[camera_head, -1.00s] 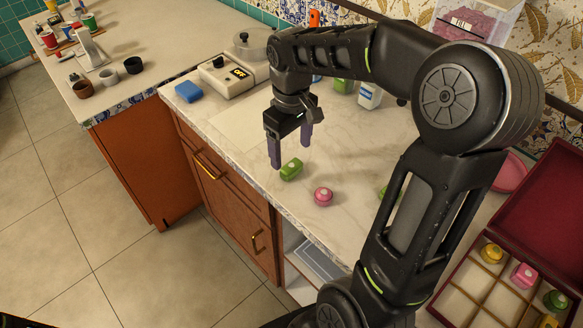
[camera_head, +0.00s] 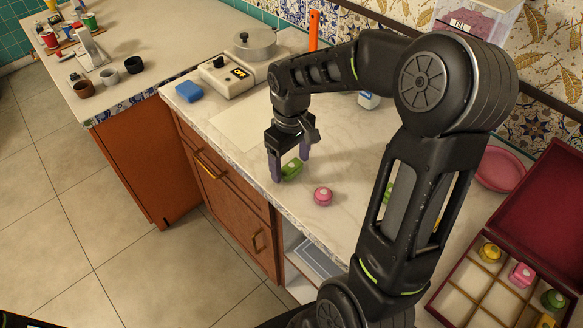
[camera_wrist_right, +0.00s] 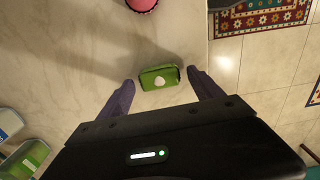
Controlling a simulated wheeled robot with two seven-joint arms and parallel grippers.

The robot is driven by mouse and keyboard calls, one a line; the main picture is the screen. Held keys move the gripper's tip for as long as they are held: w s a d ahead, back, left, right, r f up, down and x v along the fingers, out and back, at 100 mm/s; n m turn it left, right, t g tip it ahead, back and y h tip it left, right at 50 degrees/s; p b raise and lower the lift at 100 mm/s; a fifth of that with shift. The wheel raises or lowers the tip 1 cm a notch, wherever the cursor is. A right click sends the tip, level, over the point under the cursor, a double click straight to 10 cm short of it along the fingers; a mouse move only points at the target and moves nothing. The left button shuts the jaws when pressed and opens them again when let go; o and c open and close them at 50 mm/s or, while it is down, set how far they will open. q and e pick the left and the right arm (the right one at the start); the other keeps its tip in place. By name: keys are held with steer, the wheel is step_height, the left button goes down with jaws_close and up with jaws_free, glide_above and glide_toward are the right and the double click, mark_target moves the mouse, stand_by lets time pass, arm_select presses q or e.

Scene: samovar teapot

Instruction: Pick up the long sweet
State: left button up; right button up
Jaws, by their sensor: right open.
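A long green sweet (camera_head: 292,168) with a pale dot on top lies on the marble counter (camera_head: 240,130). My right gripper (camera_head: 290,168) is open, pointing down, with its two purple fingers on either side of this sweet. In the right wrist view the green sweet (camera_wrist_right: 159,77) lies between and just beyond the fingertips (camera_wrist_right: 160,85), and neither finger clearly touches it. A round pink sweet (camera_head: 323,196) sits on the counter nearby, and its edge shows at the top of the wrist view (camera_wrist_right: 141,4). My left gripper is not in view.
A dark red box (camera_head: 447,301) with compartments holding several sweets stands open at the lower right. A pink plate (camera_head: 500,169) is behind it. A blue sponge (camera_head: 188,91) and a scale (camera_head: 228,78) are at the back left. Another green sweet (camera_head: 389,191) is partly hidden by my arm.

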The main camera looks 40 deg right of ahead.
mark_target(290, 164)
steer(key=shift+c, duration=0.2)
steer(key=c, duration=1.4)
step_height(290, 164, up, 10)
stand_by(0.4)
